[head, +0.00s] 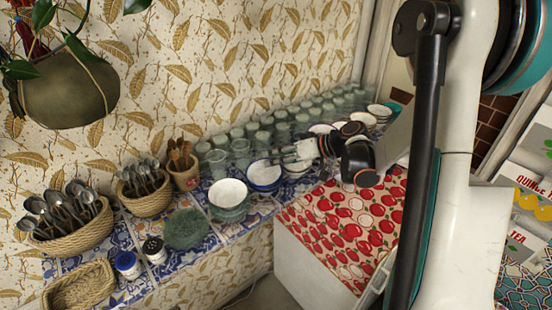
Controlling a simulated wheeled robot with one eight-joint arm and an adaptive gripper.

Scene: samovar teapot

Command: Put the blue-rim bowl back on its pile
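A white bowl with a blue rim (264,174) sits on the tiled counter in the middle of the head view. It looks stacked on other bluish bowls, but how many is unclear. My gripper (287,155) reaches in from the right, with its fingertips just above and behind the right side of this bowl. The fingers are small and blend with the glasses behind, so their opening and any contact are unclear. A pale bowl on a green stack (229,194) stands to the left. Another white bowl (297,166) stands to the right, partly under my gripper.
Rows of glasses (241,150) line the wall behind. Spoon baskets (72,228), a wooden-utensil pot (184,170), a green glass dish (184,229) and two jars (154,249) stand left. A pomegranate-patterned cloth (345,225) covers a white surface in front. More bowls (363,119) stand at the right.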

